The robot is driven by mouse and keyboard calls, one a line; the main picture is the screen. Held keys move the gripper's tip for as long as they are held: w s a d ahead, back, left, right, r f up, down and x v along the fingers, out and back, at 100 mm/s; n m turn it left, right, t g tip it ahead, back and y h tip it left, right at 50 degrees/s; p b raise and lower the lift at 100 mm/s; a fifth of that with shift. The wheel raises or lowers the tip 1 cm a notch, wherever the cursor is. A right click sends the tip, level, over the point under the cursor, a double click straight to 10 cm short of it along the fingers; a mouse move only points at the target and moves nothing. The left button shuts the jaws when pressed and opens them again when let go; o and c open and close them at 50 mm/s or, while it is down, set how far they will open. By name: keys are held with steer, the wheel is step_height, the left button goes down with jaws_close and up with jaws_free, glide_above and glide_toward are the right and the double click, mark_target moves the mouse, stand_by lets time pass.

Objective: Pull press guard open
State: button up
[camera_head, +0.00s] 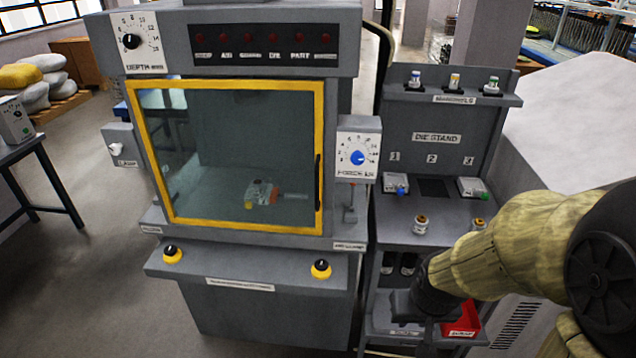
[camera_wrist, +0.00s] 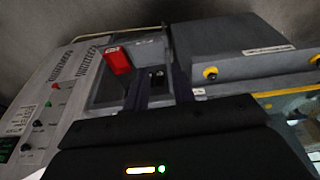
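The press guard (camera_head: 235,140) is a clear panel in a yellow frame on the front of the grey press, and it stands closed. A dark vertical handle (camera_head: 318,182) is on its right edge. Behind the panel, a small orange and grey part shows on the press bed. My gripper (camera_head: 424,303) is low and to the right of the guard, in front of the die stand, apart from the handle. In the wrist view, its two dark fingers (camera_wrist: 159,84) stand apart with nothing held between them. The guard handle cannot be made out in the wrist view.
A force dial box (camera_head: 358,157) sits just right of the handle. Two yellow-ringed buttons (camera_head: 172,255) (camera_head: 320,269) are on the ledge below. The die stand (camera_head: 436,116) holds dies and small parts. A red bin (camera_head: 462,320) is near my gripper.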

mark_target(318, 184)
steer(key=w+a+n+t+y+p, duration=0.1)
steer(key=w+a+n+t, duration=0.15)
steer(key=w, duration=0.55)
steer(key=w+a+n+t+y+p, duration=0.2)
steer(key=w+a+t, duration=0.15)
steer(key=w, duration=0.45)
steer(key=w+a+r+n+t+y+p, duration=0.1)
steer(key=w+a+r+t+y+p, duration=0.1)
steer(key=w+a+r+t+y, duration=0.3)
steer(key=shift+w+a+t+y, duration=0.15)
steer(key=shift+a+t+y, duration=0.35)
steer(key=shift+y, duration=0.3)
steer(key=shift+w+r+n, duration=0.1)
steer(key=shift+n, duration=0.15)
steer(key=p+x, duration=0.7)
steer(key=x, duration=1)
steer(key=shift+w, duration=0.15)
jaws_close()
